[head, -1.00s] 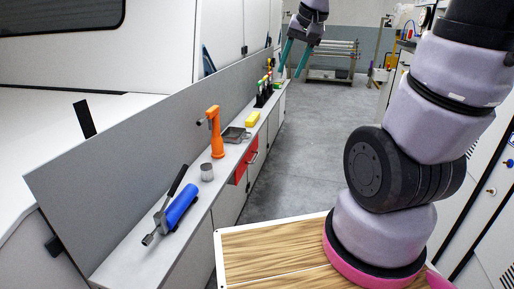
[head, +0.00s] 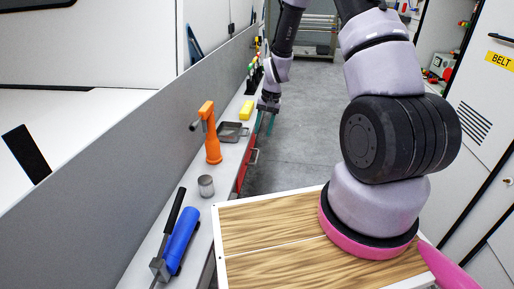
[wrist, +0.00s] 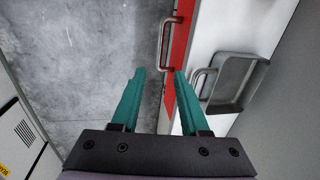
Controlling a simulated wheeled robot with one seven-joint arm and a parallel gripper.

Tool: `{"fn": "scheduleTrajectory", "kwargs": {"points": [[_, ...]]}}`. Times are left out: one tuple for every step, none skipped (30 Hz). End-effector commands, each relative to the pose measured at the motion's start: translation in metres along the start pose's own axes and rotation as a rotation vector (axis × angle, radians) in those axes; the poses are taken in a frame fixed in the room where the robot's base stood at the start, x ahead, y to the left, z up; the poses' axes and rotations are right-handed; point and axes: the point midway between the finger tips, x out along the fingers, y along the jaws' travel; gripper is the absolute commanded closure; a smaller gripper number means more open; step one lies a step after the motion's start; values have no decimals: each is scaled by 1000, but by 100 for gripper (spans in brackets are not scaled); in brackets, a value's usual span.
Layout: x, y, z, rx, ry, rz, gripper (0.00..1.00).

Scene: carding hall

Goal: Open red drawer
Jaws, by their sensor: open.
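The red drawer (head: 243,168) is set in the side of the narrow counter at left, and its front looks flush with the counter. Its metal bar handle (head: 254,156) faces the aisle. In the wrist view the red drawer front (wrist: 182,42) and the handle (wrist: 165,45) lie ahead of the fingers. My gripper (head: 265,126) has teal fingers and hangs just beyond the handle by the counter edge. In the wrist view my gripper (wrist: 160,72) is open and empty, with the handle's near end appearing between the fingertips. I cannot tell the depth gap.
The aisle floor (head: 312,125) is clear.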

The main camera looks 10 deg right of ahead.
Motion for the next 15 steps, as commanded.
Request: {"fn": "scheduleTrajectory", "kwargs": {"points": [[5,0,0,1,-2,0,55],[8,0,0,1,-2,0,55],[13,0,1,0,-3,1,55],[18,0,1,1,-4,1,55],[23,0,1,1,-5,1,55],[30,0,2,0,-5,1,55],[36,0,2,0,-5,1,55],[42,0,1,0,-5,1,55],[50,0,1,0,-4,1,55],[56,0,2,1,-4,1,55],[62,0,2,1,-5,1,55],[69,0,1,1,-4,1,55],[74,0,1,1,-4,1,55],[79,0,1,1,-3,1,55],[85,0,1,1,-2,1,55]]}}
